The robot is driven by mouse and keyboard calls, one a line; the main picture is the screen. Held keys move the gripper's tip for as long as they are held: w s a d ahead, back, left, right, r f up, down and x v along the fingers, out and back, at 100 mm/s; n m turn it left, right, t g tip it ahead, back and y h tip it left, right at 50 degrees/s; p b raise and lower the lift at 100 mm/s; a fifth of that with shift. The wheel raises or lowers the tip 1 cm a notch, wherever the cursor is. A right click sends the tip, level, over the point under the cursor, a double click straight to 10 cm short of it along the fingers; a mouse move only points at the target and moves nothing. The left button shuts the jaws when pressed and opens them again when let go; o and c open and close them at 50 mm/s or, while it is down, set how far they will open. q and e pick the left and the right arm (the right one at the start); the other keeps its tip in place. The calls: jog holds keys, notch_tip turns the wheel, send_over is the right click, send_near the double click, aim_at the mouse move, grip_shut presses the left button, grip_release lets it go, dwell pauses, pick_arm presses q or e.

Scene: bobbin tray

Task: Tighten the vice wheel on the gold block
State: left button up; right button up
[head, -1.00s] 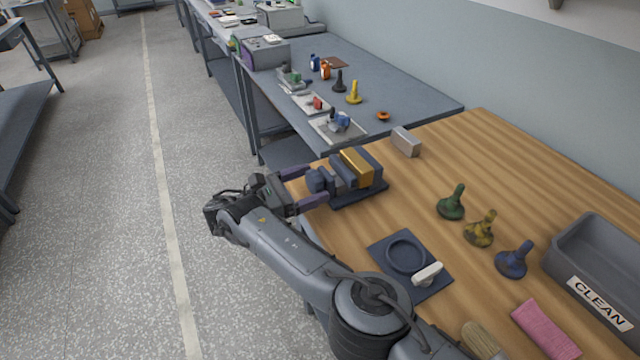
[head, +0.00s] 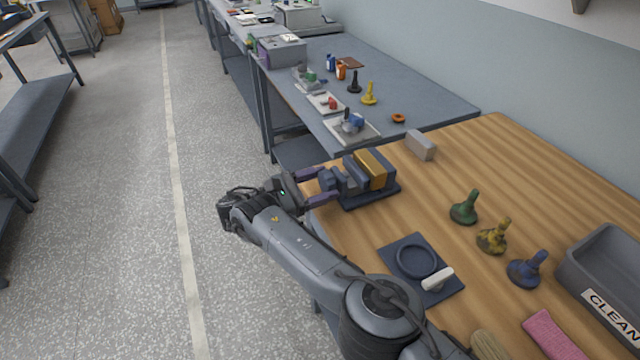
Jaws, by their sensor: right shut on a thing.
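The dark vice (head: 370,196) sits on the wooden bench near its left edge. The gold block (head: 376,167) stands upright between its dark jaws. The vice wheel (head: 326,180) is on the vice's left end, facing the aisle. My right gripper (head: 318,184) comes in from the left, with one purple finger on the far side of the wheel and one on the near side. It is shut on the wheel, which is partly hidden by the fingers. My left gripper is out of view.
A grey block (head: 421,146) lies behind the vice. A dark square pad with a ring (head: 416,258) and white-handled item is in front. Green (head: 465,208), yellow (head: 493,237) and blue (head: 526,270) bobbin-shaped pieces and a grey bin (head: 612,246) are to the right.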

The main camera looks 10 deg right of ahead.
jog(key=shift+m, duration=0.4)
jog(key=o, duration=1.1)
jog(key=shift+c, duration=0.2)
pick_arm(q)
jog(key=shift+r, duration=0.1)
